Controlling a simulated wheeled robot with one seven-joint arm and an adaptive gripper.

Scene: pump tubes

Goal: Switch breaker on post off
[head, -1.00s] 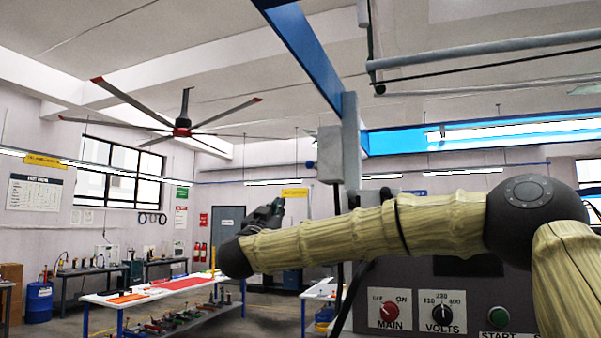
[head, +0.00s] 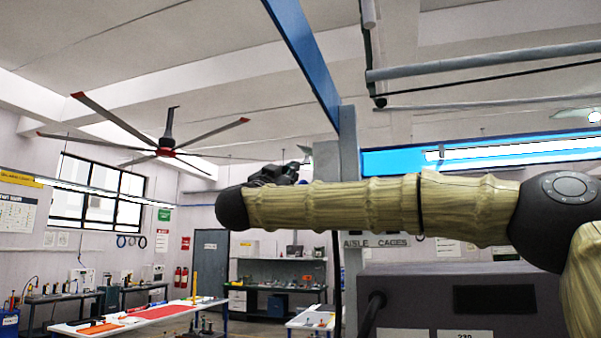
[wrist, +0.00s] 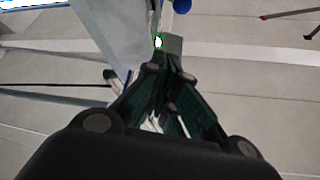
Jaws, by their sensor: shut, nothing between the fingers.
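A grey breaker box (head: 326,158) is fixed to the left side of the grey post (head: 349,145) in the head view; my arm hides its lower part. My gripper (head: 300,167) is dark, seen side-on, and overlaps the box's left edge in the picture. In the wrist view my gripper (wrist: 172,78) has its fingertips together and empty. A blue knob (wrist: 182,5) shows at the top edge there, beyond the fingertips and apart from them. A pale grey surface (wrist: 115,32) lies left of the fingers; I cannot tell whether it is box or post.
A dark grey console (head: 410,300) stands below my arm at the right. A blue beam (head: 305,60) runs overhead to the post. A ceiling fan (head: 165,152) hangs at left. A white worktable (head: 150,315) is at lower left.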

